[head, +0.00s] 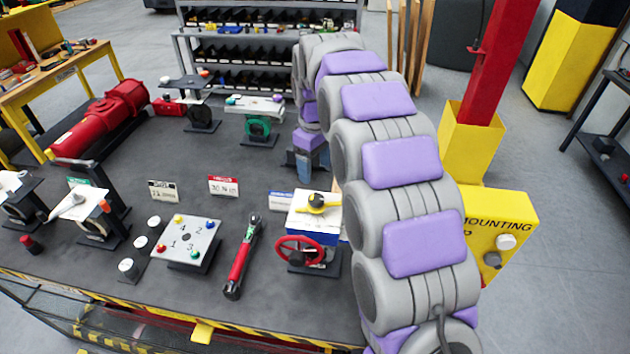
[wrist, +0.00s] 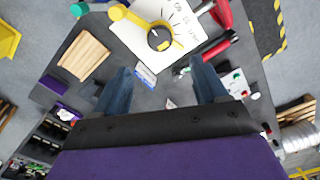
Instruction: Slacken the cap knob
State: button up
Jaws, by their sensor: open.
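A yellow knob with a dark centre (head: 318,203) sits on the white top plate (head: 300,213) of a blue-and-white valve actuator at the table's front right. I take it for the cap knob. In the wrist view, the knob (wrist: 160,38) lies ahead of my fingertips, with dark marks on the plate around it. A yellow arm runs from it to the upper left. My gripper (wrist: 163,72) is open, its two blue fingers apart with nothing between them. In the head view, my gripper (head: 305,175) hangs behind the actuator, apart from the knob; my arm partly hides it.
A red handwheel (head: 299,250) projects from the actuator's front. A red-handled tool (head: 241,262) and a plate with numbered coloured knobs (head: 187,240) lie to the left. A yellow mounting box (head: 500,228) stands right of my arm. Bare table lies around the small label signs.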

notch_tip(320, 180, up, 7)
dwell(0.4)
jog(key=s+d+f+m+g+b, duration=0.1)
jog(key=s+d+f+m+b, duration=0.25)
jog(key=s, duration=0.65)
jog(key=s+d+f+m+b, duration=0.25)
jog(key=s+d, duration=0.25)
jog(key=s, duration=0.5)
jog(key=s+d+f+m+b, duration=0.1)
jog(key=s+f+m+b, duration=0.1)
jog(key=s+f, duration=0.5)
jog(key=s+d+f+m+b, duration=0.2)
jog(key=s+f, duration=0.5)
jog(key=s, duration=0.8)
jog(key=shift+d+f+g, duration=0.2)
jog(key=shift+d+g, duration=0.05)
jog(key=shift+g, duration=0.15)
